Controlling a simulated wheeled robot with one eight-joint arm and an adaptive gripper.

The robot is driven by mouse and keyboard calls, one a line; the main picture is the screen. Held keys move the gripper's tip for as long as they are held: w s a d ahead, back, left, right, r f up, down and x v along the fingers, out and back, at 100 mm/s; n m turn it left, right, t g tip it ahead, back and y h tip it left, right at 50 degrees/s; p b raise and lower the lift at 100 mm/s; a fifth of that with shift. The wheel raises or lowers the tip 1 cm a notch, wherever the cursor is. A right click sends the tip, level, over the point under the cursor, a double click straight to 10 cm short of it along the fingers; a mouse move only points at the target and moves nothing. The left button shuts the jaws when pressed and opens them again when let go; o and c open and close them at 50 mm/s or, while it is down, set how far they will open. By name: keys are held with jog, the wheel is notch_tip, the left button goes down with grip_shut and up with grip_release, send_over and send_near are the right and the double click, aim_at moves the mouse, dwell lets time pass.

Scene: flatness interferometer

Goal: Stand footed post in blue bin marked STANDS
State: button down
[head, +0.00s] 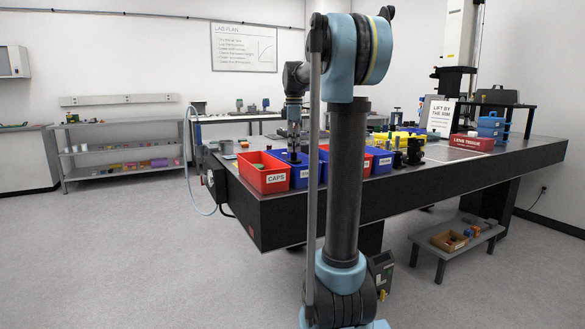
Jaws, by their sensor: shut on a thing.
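My gripper (293,148) points down over the blue bin (300,179) next to the red CAPS bin, with its tips at about the bin's rim. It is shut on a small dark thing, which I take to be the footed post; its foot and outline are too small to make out. Whether the post touches the bin floor cannot be told. My arm crosses in front of the bin's right side, and its label is too small and partly covered to read.
The red CAPS bin (264,180) stands close on the left. Another blue bin (381,164) and part of a red bin stand to the right, beyond my arm. Black knobbed parts (414,153), a red box (472,142) and a "LIFT BY THE RIM" sign (440,118) are on the dark table.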

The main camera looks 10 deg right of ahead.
aim_at(294, 160)
jog(key=shift+f, duration=3.15)
jog(key=c, duration=1.5)
grip_release()
jog(key=shift+o, duration=0.2)
notch_tip(294, 160, up, 12)
jog(key=shift+r, duration=0.1)
jog(key=shift+s, duration=0.1)
